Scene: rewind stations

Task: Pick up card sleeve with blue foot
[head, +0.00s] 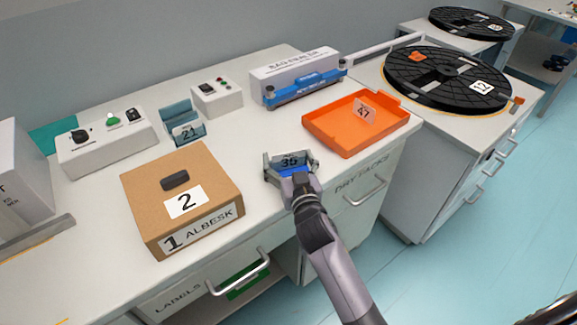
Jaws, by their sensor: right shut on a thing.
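The card sleeve with blue foot (290,161) stands near the front edge of the white bench, right of the cardboard box, and carries the number 35. Its blue foot shows low between the fingers. My right gripper (291,167) reaches in from the front and is shut on this sleeve, with a finger on each side. The gripper hides part of the foot, so I cannot tell whether it touches the bench top. My left gripper is not in view.
A cardboard box (196,216) marked ALBESK stands left of the gripper. An orange tray (325,133) holding a clear sleeve (364,113) marked 47 lies to the right. A teal holder (187,131) marked 21 and a white sealer (296,72) stand behind.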

